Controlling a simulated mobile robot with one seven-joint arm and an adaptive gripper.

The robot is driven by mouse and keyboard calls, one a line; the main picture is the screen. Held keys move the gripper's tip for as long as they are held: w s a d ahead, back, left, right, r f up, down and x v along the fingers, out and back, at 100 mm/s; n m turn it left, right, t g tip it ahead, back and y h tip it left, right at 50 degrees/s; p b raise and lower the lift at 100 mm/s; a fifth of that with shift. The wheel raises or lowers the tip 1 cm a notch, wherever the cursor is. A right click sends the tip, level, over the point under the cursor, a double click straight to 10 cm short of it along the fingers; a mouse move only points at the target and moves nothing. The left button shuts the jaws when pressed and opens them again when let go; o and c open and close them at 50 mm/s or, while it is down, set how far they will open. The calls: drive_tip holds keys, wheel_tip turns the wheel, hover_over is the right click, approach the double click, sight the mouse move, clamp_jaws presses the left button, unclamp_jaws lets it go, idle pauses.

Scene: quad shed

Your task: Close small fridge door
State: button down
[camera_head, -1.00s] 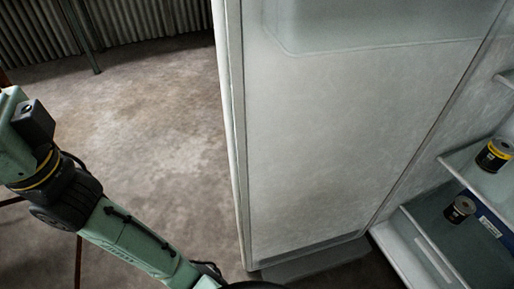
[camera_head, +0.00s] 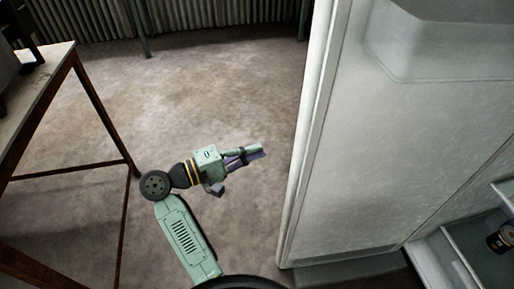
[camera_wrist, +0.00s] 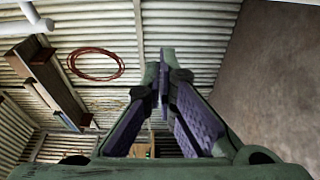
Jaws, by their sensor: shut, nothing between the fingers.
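The small fridge door (camera_head: 360,170) stands wide open in the head view, its white inner side facing me and its edge on the left. The fridge interior (camera_head: 470,255) shows at the lower right, with a dark can (camera_head: 502,238) inside it. My gripper (camera_head: 262,151) is left of the door's edge, apart from it, with its fingers pointing right towards the door. Its purple-padded fingers (camera_wrist: 164,75) are shut and empty in the wrist view. The outer side of the door is hidden from the head view.
A table (camera_head: 40,85) with thin brown legs stands at the left. The floor (camera_head: 215,85) between it and the door is clear. A corrugated wall (camera_head: 200,20) runs along the back. In the wrist view, a reddish coil (camera_wrist: 96,64) hangs on corrugated sheeting.

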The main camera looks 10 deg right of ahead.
drive_tip(key=s+d+p, duration=0.2)
drive_tip(key=d+p, duration=0.2)
drive_tip(key=d, duration=0.3)
drive_tip(key=shift+d, duration=0.1)
idle(0.5)
